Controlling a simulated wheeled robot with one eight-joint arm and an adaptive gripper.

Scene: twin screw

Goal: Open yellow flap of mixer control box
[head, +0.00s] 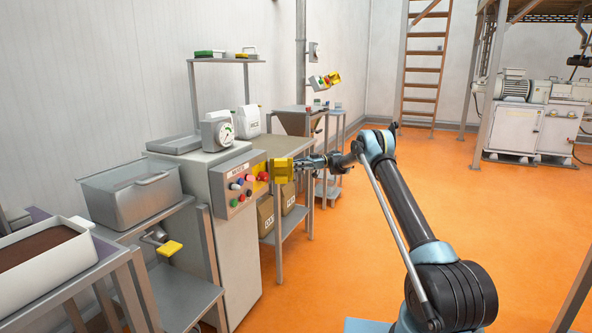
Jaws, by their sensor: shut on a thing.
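The grey mixer control box (238,199) has several coloured buttons on its front and is fixed to a tall grey cabinet (238,255). The yellow flap (281,170) is at the right end of the box and stands out to the right, away from the yellow part (262,168) with a red button. My gripper (297,163) comes from the right and is shut on the flap's right edge. The fingertips are small here and partly merge with the flap.
A side table (285,147) with sacks (266,213) is behind the flap. The orange floor (340,250) at right is open.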

